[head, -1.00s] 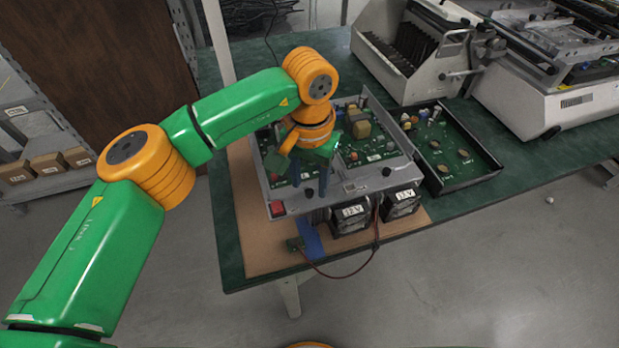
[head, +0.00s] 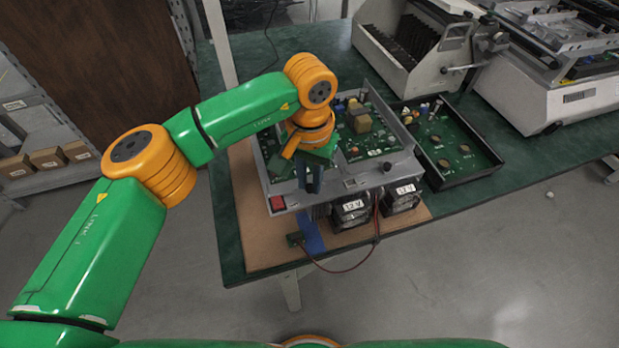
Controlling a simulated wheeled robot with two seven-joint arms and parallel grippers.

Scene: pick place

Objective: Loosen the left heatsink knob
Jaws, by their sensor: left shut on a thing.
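The grey metal chassis (head: 335,193) sits on the brown mat with circuit boards inside it. My left gripper (head: 310,186) points down at its front wall, at the left knob's place. Its two dark blue fingers are close together, shut on the left heatsink knob, which they hide. The right heatsink knob (head: 387,167) is a small black knob on the same front wall, clear of the gripper. My right gripper is not in view.
Two fans (head: 350,211) labelled 12 V stand before the chassis, with a red-and-black cable below. A black tray (head: 487,172) with a green board lies to the right. Grey machines (head: 548,95) fill the back right. The mat's left strip (head: 243,210) is bare.

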